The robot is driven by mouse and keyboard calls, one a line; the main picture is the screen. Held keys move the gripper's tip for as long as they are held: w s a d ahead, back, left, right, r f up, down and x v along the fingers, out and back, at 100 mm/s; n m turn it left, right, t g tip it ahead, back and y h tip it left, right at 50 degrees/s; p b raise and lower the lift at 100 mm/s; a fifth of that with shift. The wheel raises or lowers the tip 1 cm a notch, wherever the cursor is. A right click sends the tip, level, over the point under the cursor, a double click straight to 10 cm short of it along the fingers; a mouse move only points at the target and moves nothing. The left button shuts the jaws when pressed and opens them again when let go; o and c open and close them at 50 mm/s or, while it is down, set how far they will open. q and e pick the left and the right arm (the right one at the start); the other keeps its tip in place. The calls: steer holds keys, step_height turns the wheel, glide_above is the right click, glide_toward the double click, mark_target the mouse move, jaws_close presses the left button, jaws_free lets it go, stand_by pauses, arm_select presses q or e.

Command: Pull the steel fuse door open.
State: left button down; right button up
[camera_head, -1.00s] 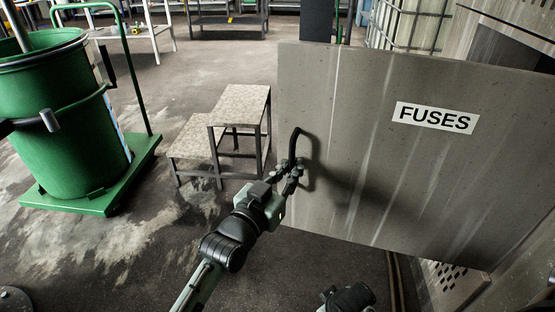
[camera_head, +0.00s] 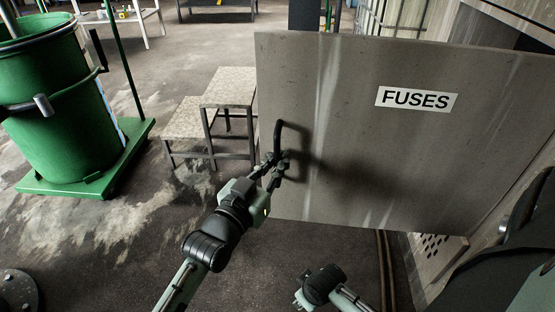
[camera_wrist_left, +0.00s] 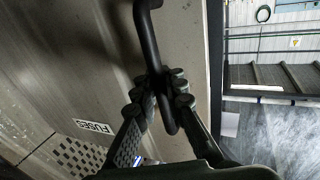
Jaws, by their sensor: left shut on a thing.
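The steel fuse door (camera_head: 350,150) is a large grey panel with a white FUSES label (camera_head: 417,99); it stands swung out from the cabinet at the right. It also fills the left of the left wrist view (camera_wrist_left: 60,60). Its black bar handle (camera_head: 279,138) sits near the door's left edge. My left gripper (camera_head: 275,162) is shut on the lower part of the handle; in the left wrist view the fingers (camera_wrist_left: 162,95) close on the bar from both sides. My right arm's end shows low in the head view, below the door; its fingers cannot be made out.
A two-step stool (camera_head: 225,95) stands just left of the door. A green drum on a green cart (camera_head: 75,180) is at the far left. The cabinet (camera_head: 438,262) with a perforated panel is at the right. The floor (camera_head: 130,240) between cart and door is clear.

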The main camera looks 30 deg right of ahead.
arm_select(q)
steer(key=c, duration=1.6)
jaws_free()
steer(key=shift+w+a, duration=0.2)
steer(key=shift+s, duration=0.1)
steer(key=v, duration=1.2)
